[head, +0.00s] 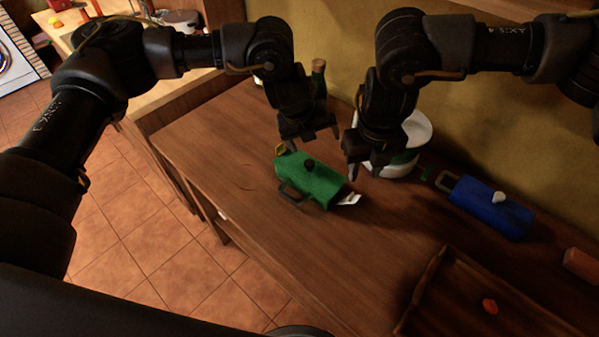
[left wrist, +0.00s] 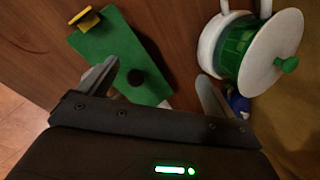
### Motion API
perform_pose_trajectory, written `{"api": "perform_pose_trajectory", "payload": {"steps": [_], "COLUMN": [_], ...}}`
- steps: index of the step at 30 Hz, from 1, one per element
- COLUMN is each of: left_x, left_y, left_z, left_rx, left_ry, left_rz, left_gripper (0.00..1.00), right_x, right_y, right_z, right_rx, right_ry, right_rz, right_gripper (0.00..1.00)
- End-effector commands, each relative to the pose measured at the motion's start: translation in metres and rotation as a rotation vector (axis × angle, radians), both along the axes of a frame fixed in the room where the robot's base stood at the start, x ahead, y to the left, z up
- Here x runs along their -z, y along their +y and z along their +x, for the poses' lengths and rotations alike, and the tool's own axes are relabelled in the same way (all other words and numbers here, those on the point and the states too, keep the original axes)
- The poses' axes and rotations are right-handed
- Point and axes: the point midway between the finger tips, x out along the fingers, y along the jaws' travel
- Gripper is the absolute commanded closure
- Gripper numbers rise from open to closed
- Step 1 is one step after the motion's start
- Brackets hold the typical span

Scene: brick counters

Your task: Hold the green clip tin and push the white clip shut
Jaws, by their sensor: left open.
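The green clip tin (head: 311,181) lies on the brown counter, with a black knob on top and a dark handle on its near side. The white clip (head: 349,199) sticks out from its right end. A yellow clip (head: 281,149) is at the other end and also shows in the left wrist view (left wrist: 84,19). My left gripper (head: 311,143) is open and empty above the tin's far side. The tin (left wrist: 121,56) shows between and beyond its fingers in the left wrist view. My right gripper (head: 363,172) is above the counter, just beyond the white clip; its finger gap is unclear.
A white and green round container (head: 411,140) stands behind my right gripper. A blue tin (head: 491,209) lies to the right. A wooden tray (head: 425,285) with a small red thing is at the front right. A dark bottle (head: 318,75) stands behind. The counter's left part is clear.

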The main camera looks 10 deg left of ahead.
Motion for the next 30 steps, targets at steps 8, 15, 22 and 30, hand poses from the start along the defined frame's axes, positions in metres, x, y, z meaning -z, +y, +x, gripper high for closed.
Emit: {"api": "perform_pose_trajectory", "payload": {"steps": [8, 15, 22, 30], "left_x": [0.014, 0.013, 0.024, 0.070], "left_y": [0.014, 0.017, 0.019, 0.027], "left_z": [-0.091, -0.107, -0.106, -0.102], "left_rx": [0.656, 0.782, 0.781, 0.779], "left_ry": [0.111, 0.146, 0.149, 0.149], "left_rz": [0.472, 0.560, 0.559, 0.556], "left_gripper": [0.09, 0.09, 0.09, 0.09], "right_x": [0.000, 0.000, 0.000, 0.000], "right_y": [0.000, 0.000, 0.000, 0.000], "right_z": [0.000, 0.000, 0.000, 0.000], "right_rx": [0.001, 0.001, 0.001, 0.001], "right_ry": [0.000, 0.000, 0.000, 0.000], "right_rz": [0.000, 0.000, 0.000, 0.000], "right_gripper": [0.64, 0.64, 0.64, 0.64]}}
